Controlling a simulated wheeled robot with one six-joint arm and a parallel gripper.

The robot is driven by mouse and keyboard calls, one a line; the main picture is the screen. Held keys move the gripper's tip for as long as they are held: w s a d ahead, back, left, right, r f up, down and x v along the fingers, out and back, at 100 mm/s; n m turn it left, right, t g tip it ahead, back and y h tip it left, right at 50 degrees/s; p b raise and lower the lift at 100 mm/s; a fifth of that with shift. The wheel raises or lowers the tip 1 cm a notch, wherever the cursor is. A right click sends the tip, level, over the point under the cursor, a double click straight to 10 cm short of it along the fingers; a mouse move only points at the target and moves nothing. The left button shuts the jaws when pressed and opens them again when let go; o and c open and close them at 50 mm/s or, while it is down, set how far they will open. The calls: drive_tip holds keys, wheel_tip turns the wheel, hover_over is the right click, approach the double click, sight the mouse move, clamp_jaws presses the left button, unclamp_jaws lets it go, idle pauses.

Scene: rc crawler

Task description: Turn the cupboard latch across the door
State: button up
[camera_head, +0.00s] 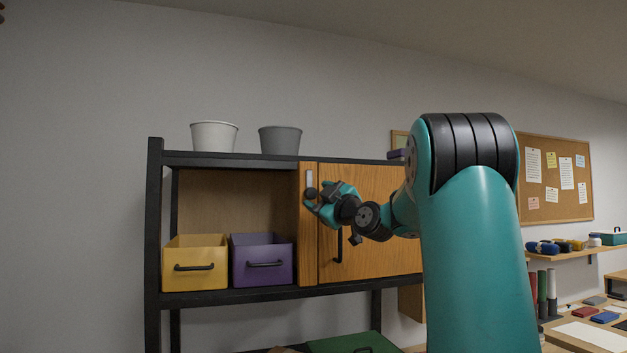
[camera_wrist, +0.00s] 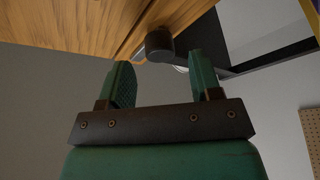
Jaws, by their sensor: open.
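The cupboard latch (camera_head: 309,179) is a light grey bar with a dark round knob (camera_head: 311,192) at its lower end. It stands upright on the wooden post left of the cupboard door (camera_head: 373,180), not across the door. The door looks shut. My gripper (camera_head: 313,203) is open at the knob, coming from the right. In the wrist view, the knob (camera_wrist: 160,43) appears between and just beyond the two green fingertips of my gripper (camera_wrist: 160,65). I cannot tell whether either finger touches it. Most of the latch bar is hidden there.
A black door handle (camera_head: 338,246) hangs below my wrist. Yellow (camera_head: 194,279) and purple (camera_head: 262,273) bins sit on the open shelf to the left. Two pots (camera_head: 214,136) stand on top. A cork board (camera_head: 556,199) hangs at right.

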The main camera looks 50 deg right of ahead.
sight(310, 184)
drive_tip(key=shift+p+x, duration=0.6)
drive_tip(key=shift+x, duration=0.9)
drive_tip(key=shift+c, duration=0.4)
drive_tip(key=c, duration=0.8)
drive_tip(key=shift+f, duration=0.1)
drive_tip(key=shift+c, duration=0.2)
